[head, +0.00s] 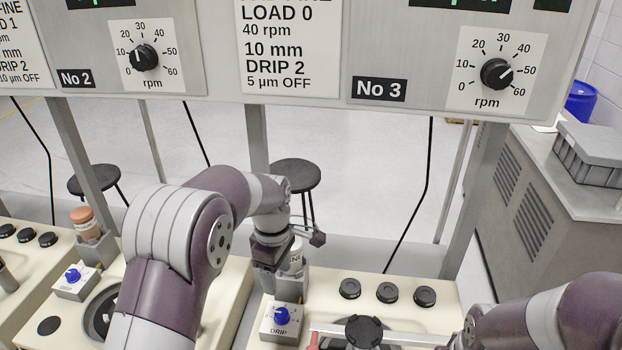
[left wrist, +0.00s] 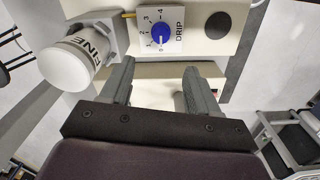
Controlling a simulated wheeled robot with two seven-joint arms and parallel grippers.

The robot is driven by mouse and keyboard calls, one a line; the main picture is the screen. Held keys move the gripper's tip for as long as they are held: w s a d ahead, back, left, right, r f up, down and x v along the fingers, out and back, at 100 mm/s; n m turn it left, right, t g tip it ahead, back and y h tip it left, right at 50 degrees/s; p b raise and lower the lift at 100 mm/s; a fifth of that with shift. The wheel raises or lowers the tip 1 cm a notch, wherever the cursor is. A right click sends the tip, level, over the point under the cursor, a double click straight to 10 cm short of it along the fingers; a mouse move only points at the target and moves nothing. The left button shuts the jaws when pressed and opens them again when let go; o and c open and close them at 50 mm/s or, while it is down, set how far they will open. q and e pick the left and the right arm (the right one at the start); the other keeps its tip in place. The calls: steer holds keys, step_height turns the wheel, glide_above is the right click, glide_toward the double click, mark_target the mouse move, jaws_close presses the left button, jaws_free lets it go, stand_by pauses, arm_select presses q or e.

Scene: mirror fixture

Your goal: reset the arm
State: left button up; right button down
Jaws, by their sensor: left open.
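My left arm reaches in from the left in the head view. Its gripper (head: 272,262) hangs above the bench, in front of the white bottle (head: 295,258) and partly hiding it. In the left wrist view both fingers of my left gripper (left wrist: 156,82) are spread apart with nothing between them. The bottle marked FINE (left wrist: 78,60) stands in its holder at upper left there, apart from the fingers. The DRIP box with a blue knob (left wrist: 162,33) lies beyond the fingertips. My right arm shows at the lower right of the head view, but I see no right gripper.
The DRIP box (head: 282,318) stands beside a wheel with a black hub (head: 364,330). Several black knobs (head: 387,292) line the bench behind it. Panels with rpm dials, No 2 (head: 145,57) and No 3 (head: 497,73), hang above. A brown-capped bottle (head: 85,220) is at left.

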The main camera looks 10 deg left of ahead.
arm_select(q)
steer(key=s+a+m, duration=0.2)
steer(key=s+m, duration=0.5)
steer(key=s, duration=0.2)
steer(key=s+a+f+m+t, duration=0.1)
steer(key=s+a+m, duration=0.1)
steer(key=s+m, duration=0.6)
steer(key=s, duration=0.2)
steer(key=shift+s+f, duration=0.25)
steer(key=shift+s, duration=0.05)
steer(key=shift+s, duration=0.15)
